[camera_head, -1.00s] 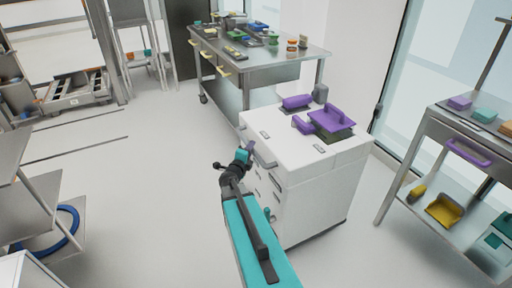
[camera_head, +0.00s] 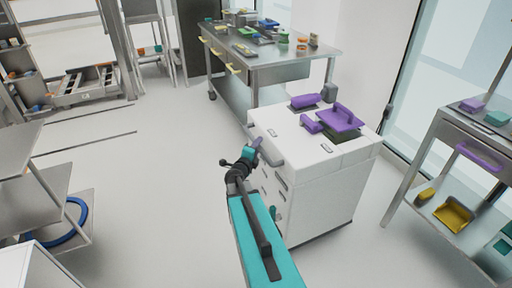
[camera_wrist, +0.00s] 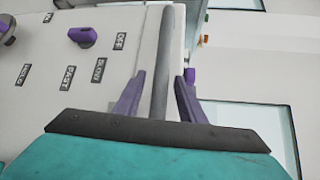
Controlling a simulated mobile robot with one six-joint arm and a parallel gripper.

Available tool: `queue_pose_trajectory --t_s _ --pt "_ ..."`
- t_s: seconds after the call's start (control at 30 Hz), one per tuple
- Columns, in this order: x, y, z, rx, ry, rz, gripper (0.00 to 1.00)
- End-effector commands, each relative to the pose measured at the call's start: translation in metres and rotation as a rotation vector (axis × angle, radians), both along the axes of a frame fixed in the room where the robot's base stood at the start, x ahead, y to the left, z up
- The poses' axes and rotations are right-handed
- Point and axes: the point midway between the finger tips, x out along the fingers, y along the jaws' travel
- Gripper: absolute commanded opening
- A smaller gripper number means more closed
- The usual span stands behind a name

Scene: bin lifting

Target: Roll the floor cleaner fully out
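The floor cleaner appears to be the white cabinet-like machine (camera_head: 318,182) standing on the floor at centre right. In the wrist view its white panel (camera_wrist: 60,100) carries a purple knob (camera_wrist: 83,37) and dark labels, one reading OFF. A grey handle bar (camera_wrist: 163,60) sticks out along its edge; it also shows in the head view (camera_head: 271,152). My gripper (camera_head: 258,146) is at this handle. In the wrist view its purple fingers (camera_wrist: 160,95) stand on either side of the bar, with a narrow gap showing, so it looks open around the bar. Fingertip contact is not clear.
Purple tools (camera_head: 340,118) lie on the machine's top. A steel table (camera_head: 285,55) with small items stands behind it. A steel shelf cart (camera_head: 455,130) is at the right, another shelf (camera_head: 45,185) at the left. The floor (camera_head: 150,190) between is clear.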

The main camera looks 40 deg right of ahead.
Motion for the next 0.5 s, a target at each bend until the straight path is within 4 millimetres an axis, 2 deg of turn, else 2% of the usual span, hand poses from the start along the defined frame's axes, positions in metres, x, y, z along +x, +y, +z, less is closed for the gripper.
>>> queue_pose_trajectory --t_s 0.27,0.5 --pt "-0.010 0.020 0.003 0.000 0.000 0.001 0.37" --pt "-0.021 0.045 0.007 0.000 0.001 0.003 0.37"
